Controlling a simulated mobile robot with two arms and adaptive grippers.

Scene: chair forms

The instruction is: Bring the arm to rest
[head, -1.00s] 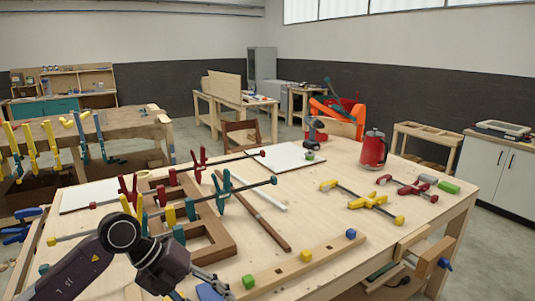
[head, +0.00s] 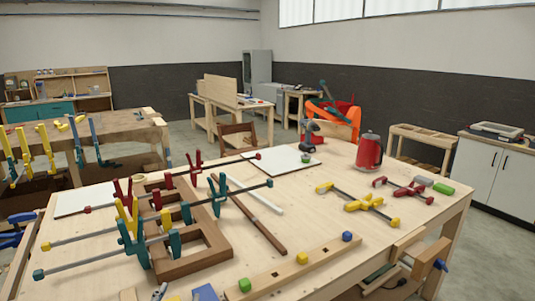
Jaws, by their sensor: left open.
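Only a small grey bit of my left gripper (head: 160,291) shows at the bottom edge of the head view, left of the middle. It is low by the near edge of the wooden workbench (head: 335,215), and most of it is cut off by the frame. It is open, and I see nothing held in it. The left arm's links are out of view. My right gripper is not in view.
Several clamps lie across a brown wooden frame (head: 192,257) on the left of the bench. A red kettle (head: 369,152), a drill (head: 309,135) and yellow clamps (head: 364,203) stand or lie farther right.

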